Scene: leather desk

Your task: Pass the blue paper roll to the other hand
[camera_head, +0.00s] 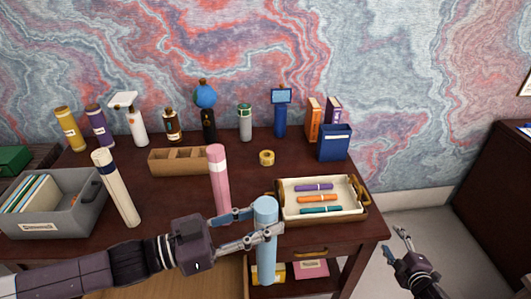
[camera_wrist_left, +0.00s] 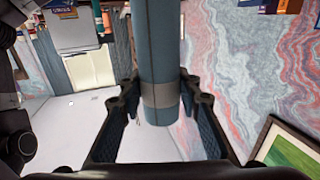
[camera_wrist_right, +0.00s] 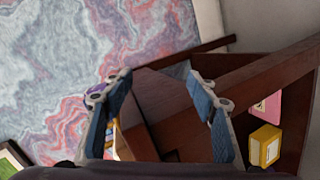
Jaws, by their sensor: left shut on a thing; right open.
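The blue paper roll (camera_head: 266,247) is a long light-blue cylinder, held upright at the front of the desk in the head view. My left gripper (camera_head: 265,224) is shut around its upper part. In the left wrist view the roll (camera_wrist_left: 160,60) stands between the two fingers, with a grey band near its end. My right gripper (camera_head: 396,243) is open and empty, to the right of the desk and apart from the roll. In the right wrist view its fingers (camera_wrist_right: 158,100) are spread with nothing between them, and the roll does not show there.
On the desk stand a pink roll (camera_head: 219,180), a cream roll (camera_head: 115,187), a wooden organiser (camera_head: 168,167) and a tray with pens (camera_head: 361,209). A grey file box (camera_head: 76,217) is at left. Bottles line the back.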

